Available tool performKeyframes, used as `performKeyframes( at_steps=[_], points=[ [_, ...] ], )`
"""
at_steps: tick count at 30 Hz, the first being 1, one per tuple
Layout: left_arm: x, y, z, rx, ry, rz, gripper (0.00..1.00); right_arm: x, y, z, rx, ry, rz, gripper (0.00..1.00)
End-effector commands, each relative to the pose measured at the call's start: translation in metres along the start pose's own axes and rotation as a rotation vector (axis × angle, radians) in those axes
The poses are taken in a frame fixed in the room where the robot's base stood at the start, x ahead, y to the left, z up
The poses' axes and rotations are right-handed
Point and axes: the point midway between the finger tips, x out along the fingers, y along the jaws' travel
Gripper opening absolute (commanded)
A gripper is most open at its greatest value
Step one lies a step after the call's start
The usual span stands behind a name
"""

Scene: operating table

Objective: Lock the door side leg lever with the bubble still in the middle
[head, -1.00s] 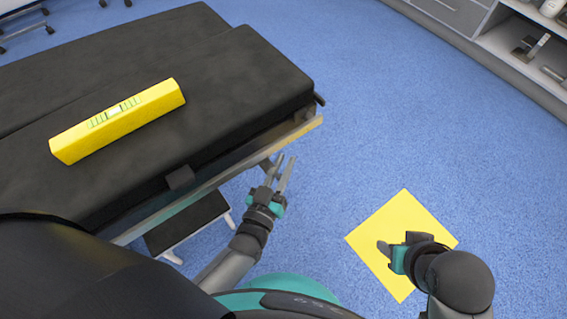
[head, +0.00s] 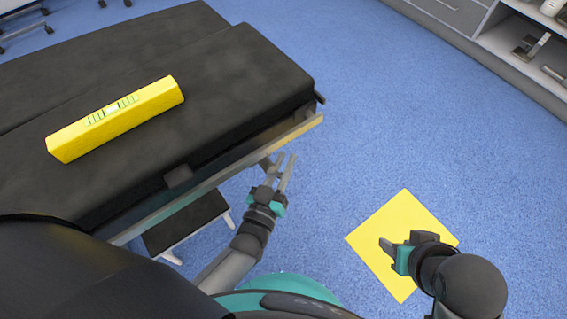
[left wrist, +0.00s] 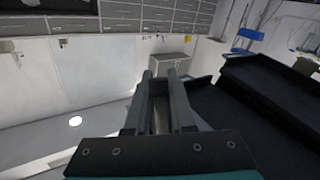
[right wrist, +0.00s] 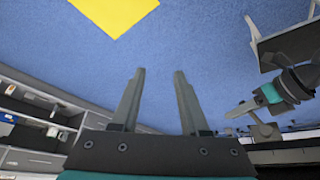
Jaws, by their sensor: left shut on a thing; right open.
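The yellow spirit level (head: 72,145) lies on the black operating table (head: 235,100). A pale bubble shows near the middle of its green vial (head: 112,110); its exact centring is too small to tell. My left gripper (head: 284,160) is at the table's near right corner, beside a grey leg lever (head: 265,163) under the edge. It is shut on the lever, which shows as a pale bar between the fingers in the left wrist view (left wrist: 159,117). The lever is largely hidden by the fingers. My right gripper (head: 390,246) is open and empty over the yellow floor square (head: 405,215).
A black-topped step stool (head: 190,220) stands under the table's near side. A metal rail (head: 290,135) runs along the table edge. Shelves (head: 500,55) with small items stand at the upper right. Blue floor (head: 390,110) is clear between them.

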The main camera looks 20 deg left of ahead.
Motion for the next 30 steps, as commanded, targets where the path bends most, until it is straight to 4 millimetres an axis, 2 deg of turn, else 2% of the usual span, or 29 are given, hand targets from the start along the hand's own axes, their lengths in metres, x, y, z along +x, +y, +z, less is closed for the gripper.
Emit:
performKeyframes(
  at_steps=[3,12,20,30],
  points=[
    [0.002,0.002,0.000,-0.020,0.033,0.008,0.00,0.015,-0.011,-0.008,-0.012,0.087,-0.028,0.45],
    [0.007,0.006,-0.005,-0.078,0.126,0.026,0.00,0.035,-0.041,-0.039,-0.019,0.366,-0.106,0.45],
    [0.011,0.010,-0.010,-0.132,0.209,0.042,0.00,0.036,-0.067,-0.058,0.000,0.603,-0.179,0.45],
    [0.016,0.015,-0.018,-0.200,0.316,0.063,0.00,0.023,-0.089,-0.069,0.050,0.868,-0.255,0.45]
  ],
)
